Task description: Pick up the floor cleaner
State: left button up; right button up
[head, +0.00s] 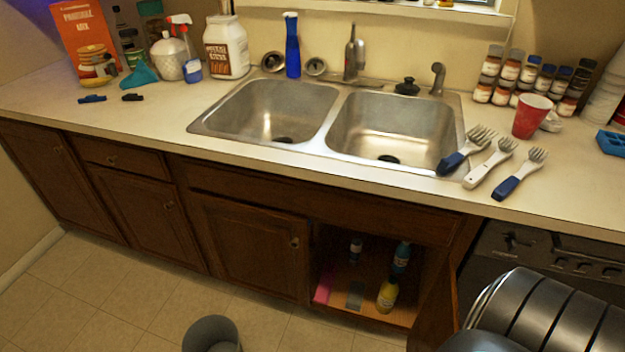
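The open cabinet (335,247) under the right sink basin holds several items. A yellow bottle (387,295) stands near its front right, a teal bottle (401,258) behind it, and a small dark bottle with a pale label (356,250) further back. No label is readable, so I cannot tell which one is the floor cleaner. A blue bottle (292,45) also stands behind the sink. Parts of my own body show at the lower right and probably at the bottom. Neither gripper's fingers are visible.
A pink item (323,288) and a grey one (355,295) lie at the cabinet's front. Its open door (436,305) sticks out on the right. Large forks (467,150) and a red cup (532,116) are on the counter. The floor at the left (90,290) is clear.

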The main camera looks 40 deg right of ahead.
aim_at(389, 288)
jog(key=k+l+z, duration=0.1)
jog(key=z, duration=1.75)
